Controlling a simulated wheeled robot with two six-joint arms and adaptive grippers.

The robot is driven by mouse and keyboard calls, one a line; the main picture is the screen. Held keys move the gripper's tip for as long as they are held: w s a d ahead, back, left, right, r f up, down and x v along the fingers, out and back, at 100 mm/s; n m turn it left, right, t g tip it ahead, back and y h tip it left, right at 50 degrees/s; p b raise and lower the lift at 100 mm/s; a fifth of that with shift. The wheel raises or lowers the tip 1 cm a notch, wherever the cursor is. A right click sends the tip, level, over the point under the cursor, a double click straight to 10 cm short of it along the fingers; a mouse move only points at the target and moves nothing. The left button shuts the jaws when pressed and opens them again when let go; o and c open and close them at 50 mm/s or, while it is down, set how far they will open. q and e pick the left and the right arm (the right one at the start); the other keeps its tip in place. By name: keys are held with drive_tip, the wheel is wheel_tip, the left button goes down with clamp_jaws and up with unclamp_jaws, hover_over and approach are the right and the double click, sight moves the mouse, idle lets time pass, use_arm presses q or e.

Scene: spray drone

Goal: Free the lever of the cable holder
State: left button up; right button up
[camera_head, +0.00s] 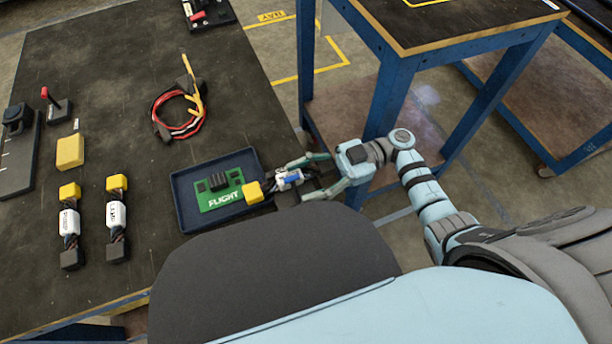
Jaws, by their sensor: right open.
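A small black stand with an upright red-tipped lever (46,93) is at the left of the table; I cannot tell for sure whether it is the cable holder. My right gripper (302,179) is at the right edge of the table, with its fingers open on both sides of a short dark cable. The cable has a yellow plug (253,193) and a white and blue label (289,179). The plug lies at the right edge of a dark blue tray (182,205) with a green FLIGHT board (219,187). What lies between the fingers is partly hidden. My left gripper is out of view.
Two labelled cables with yellow plugs (116,184) (70,192) and a yellow block (70,151) lie at the left. A red and black cable coil (178,124) lies behind the tray. A blue-framed table (455,35) stands at the right, past a floor gap.

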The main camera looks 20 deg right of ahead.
drive_tip(key=shift+s, duration=0.1)
drive_tip(key=c, duration=1.2)
drive_tip(key=shift+o, duration=0.2)
drive_tip(key=shift+s, duration=0.1)
drive_tip(key=shift+s+r+n, duration=0.15)
drive_tip(key=shift+s+n, duration=0.05)
drive_tip(key=shift+n, duration=0.45)
drive_tip(key=shift+s+r+n, duration=0.1)
drive_tip(key=shift+s+n, duration=0.1)
drive_tip(key=shift+n, duration=0.45)
drive_tip(key=n, duration=0.1)
drive_tip(key=s+n, duration=0.1)
drive_tip(key=shift+d+r+n, duration=0.1)
drive_tip(key=shift+r+n, duration=0.05)
drive_tip(key=shift+n, duration=0.15)
drive_tip(key=n, duration=0.2)
drive_tip(key=s+n, duration=0.1)
drive_tip(key=shift+s+n+b, duration=0.3)
drive_tip(key=shift+n+b, duration=0.1)
drive_tip(key=shift+s+n, duration=0.2)
drive_tip(key=shift+n, duration=0.5)
